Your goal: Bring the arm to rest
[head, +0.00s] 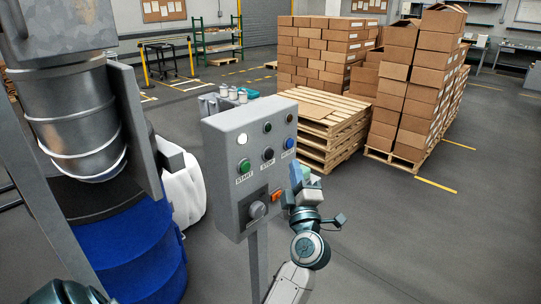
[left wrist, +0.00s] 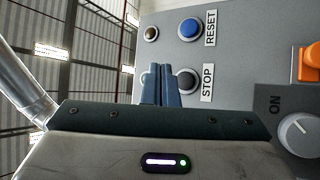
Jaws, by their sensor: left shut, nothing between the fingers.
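My left gripper (head: 297,172) is beside the right edge of the grey control panel (head: 228,200), near the blue RESET button (head: 290,144). In the left wrist view its two fingers (left wrist: 161,72) are shut together with nothing between them. They overlap the view of the panel next to the dark STOP button (left wrist: 188,81); I cannot tell whether they touch the panel. The blue RESET button (left wrist: 190,28) is uncovered there. My right gripper is not in view.
The panel carries a green START button (head: 244,166), a knob (head: 258,210) and an orange switch (head: 277,196). A blue drum (head: 130,262) stands at left under a metal cylinder (head: 75,115). Pallets (head: 320,140) and boxes (head: 405,100) stand behind. Floor at right is clear.

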